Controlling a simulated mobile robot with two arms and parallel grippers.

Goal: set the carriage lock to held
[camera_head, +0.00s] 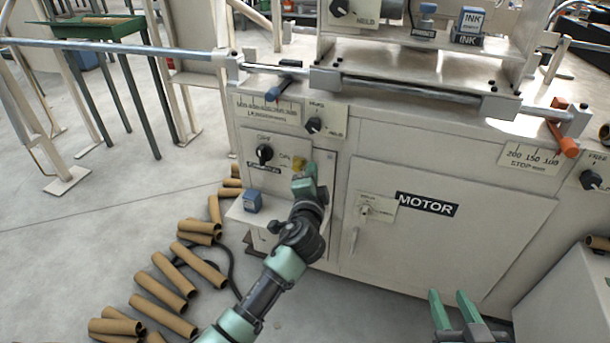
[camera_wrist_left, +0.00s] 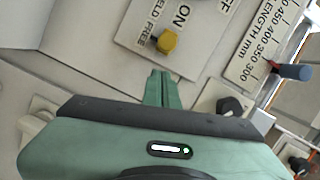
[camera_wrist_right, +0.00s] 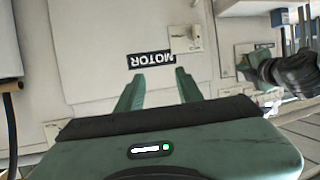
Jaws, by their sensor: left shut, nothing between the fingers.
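A yellow knob (camera_head: 298,163) sits on the front control panel, and it also shows in the left wrist view (camera_wrist_left: 166,41). Lettering partly readable as "HELD" and "FREE" is printed by it, but I cannot read a carriage lock label or its exact setting. My left gripper (camera_head: 306,174) is shut and empty, just in front of and below the yellow knob, partly covering the panel; its fingers (camera_wrist_left: 158,87) appear apart from the knob. My right gripper (camera_head: 454,301) is open and empty, low in front of the motor door; its fingers also show in the right wrist view (camera_wrist_right: 155,78).
Black knobs (camera_head: 264,154) (camera_head: 314,125) sit near the yellow one. A blue-handled stop (camera_head: 277,91) and an orange one (camera_head: 563,140) are at the length scales. The motor door (camera_head: 450,235) is closed. Cardboard tubes (camera_head: 165,290) lie on the floor, left. A blue block (camera_head: 253,201) stands below the panel.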

